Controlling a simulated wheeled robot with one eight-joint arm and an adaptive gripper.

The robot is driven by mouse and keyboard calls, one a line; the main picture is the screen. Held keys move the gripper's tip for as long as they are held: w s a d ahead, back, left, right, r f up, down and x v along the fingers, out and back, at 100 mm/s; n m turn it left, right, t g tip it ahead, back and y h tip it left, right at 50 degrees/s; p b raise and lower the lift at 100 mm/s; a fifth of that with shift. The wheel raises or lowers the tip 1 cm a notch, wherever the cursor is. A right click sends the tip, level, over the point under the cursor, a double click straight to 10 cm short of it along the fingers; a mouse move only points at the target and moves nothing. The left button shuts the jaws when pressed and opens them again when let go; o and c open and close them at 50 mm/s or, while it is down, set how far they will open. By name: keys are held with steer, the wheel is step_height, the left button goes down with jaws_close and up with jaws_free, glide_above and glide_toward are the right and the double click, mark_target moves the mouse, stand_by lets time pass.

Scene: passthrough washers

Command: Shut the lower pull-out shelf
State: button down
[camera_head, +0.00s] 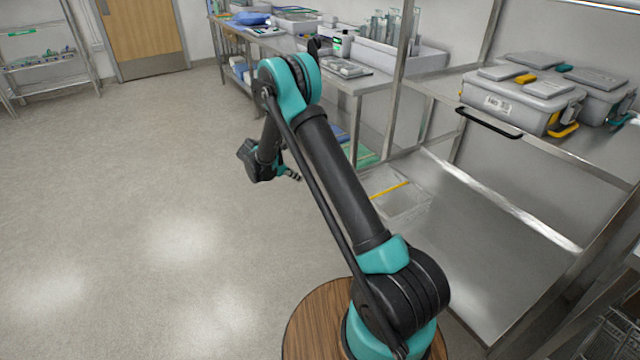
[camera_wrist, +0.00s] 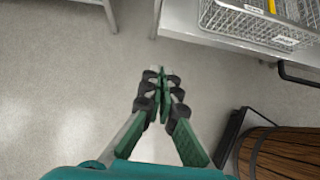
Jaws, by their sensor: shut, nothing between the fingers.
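The lower pull-out shelf (camera_head: 500,245) is a bare grey metal sheet at the right of the head view. It appears pulled out towards my base. Its front edge is partly hidden by my arm. A wire basket (camera_head: 405,203) with a yellow strip sits at its far left end. The wrist view shows the shelf's edge (camera_wrist: 205,38), the basket (camera_wrist: 255,25) and a black handle (camera_wrist: 300,76) at the right. My gripper (camera_head: 293,174) is shut and empty, left of the shelf and apart from it; its fingertips (camera_wrist: 160,72) show over bare floor.
The upper shelf (camera_head: 590,150) has a black handle (camera_head: 489,122) and carries grey cases (camera_head: 520,100). A metal bench (camera_head: 350,85) with lab items stands behind my arm. Rack posts rise at the right. The floor (camera_head: 150,190) at the left is clear.

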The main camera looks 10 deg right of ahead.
steer(key=w+d+r+x, duration=0.1)
steer(key=x, duration=1.2)
steer(key=shift+d+r, duration=0.25)
steer(key=shift+r, duration=0.15)
steer(key=w+d, duration=0.4)
steer(key=d, duration=0.6)
steer(key=w+d, duration=0.4)
steer(key=d, duration=0.6)
steer(key=w+d, duration=0.4)
steer(key=d, duration=0.6)
steer(key=shift+w+d, duration=0.3)
steer(key=shift+d, duration=0.05)
steer(key=shift+a, duration=0.15)
